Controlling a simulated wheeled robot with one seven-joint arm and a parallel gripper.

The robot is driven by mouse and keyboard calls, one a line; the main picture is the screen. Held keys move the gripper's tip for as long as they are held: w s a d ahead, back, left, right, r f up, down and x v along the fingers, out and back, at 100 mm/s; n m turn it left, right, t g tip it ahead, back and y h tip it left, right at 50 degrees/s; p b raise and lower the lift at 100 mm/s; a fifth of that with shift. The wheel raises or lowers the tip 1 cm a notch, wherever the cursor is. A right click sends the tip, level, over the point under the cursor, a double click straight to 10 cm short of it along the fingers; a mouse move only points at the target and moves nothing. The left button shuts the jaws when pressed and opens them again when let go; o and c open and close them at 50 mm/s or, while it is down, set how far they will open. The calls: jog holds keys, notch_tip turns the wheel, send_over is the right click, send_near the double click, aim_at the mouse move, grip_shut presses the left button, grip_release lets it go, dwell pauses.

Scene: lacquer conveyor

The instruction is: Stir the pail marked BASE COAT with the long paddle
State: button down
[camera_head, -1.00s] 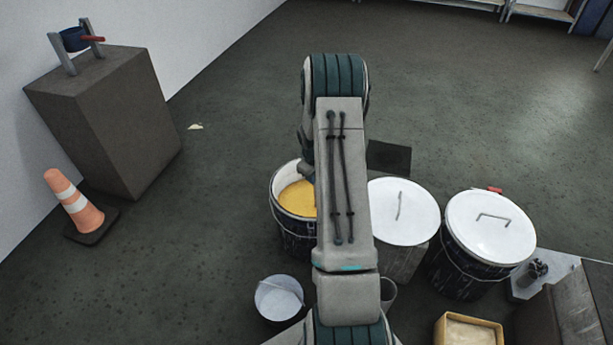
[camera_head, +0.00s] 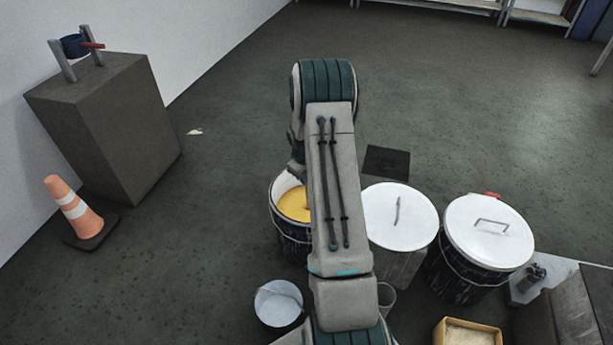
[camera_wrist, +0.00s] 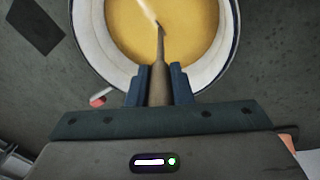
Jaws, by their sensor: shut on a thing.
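A dark pail (camera_head: 290,238) with a white inner wall stands open, partly behind my arm in the head view. It holds yellow-orange liquid (camera_head: 295,205), which also fills the pail in the wrist view (camera_wrist: 190,40). My gripper (camera_wrist: 159,84) is shut on the paddle (camera_wrist: 159,62), a brown shaft pointing into the pail. The shaft's far end reaches the yellow surface, where a pale streak shows; its lower part is hidden. The gripper is over the pail's near rim in the wrist view. No label on the pail is readable.
Two white-lidded containers (camera_head: 400,215) (camera_head: 489,232) stand to the right of the open pail. A smaller white-topped pail (camera_head: 278,302) is in front. A yellow tray (camera_head: 468,333) lies at lower right.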

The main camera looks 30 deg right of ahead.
jog(key=p+v, duration=1.7)
jog(key=v, duration=1.1)
jog(key=shift+s+r+p, duration=0.25)
jog(key=shift+s+p, duration=0.05)
jog(key=shift+s, duration=0.15)
dwell(0.5)
jog(key=shift+d+r, duration=0.1)
jog(key=shift+d, duration=0.05)
dwell(0.4)
jog(key=shift+w+d+p+v, duration=0.1)
jog(key=shift+p+v, duration=0.45)
jog(key=shift+v, duration=0.25)
jog(key=shift+w+d+p+v, duration=0.1)
jog(key=shift+d+p+v, duration=0.05)
jog(key=shift+p+v, duration=0.55)
jog(key=shift+w+d+p+v, duration=0.15)
jog(key=shift+p+v, duration=0.3)
jog(key=shift+v, duration=0.4)
jog(key=shift+r, duration=0.1)
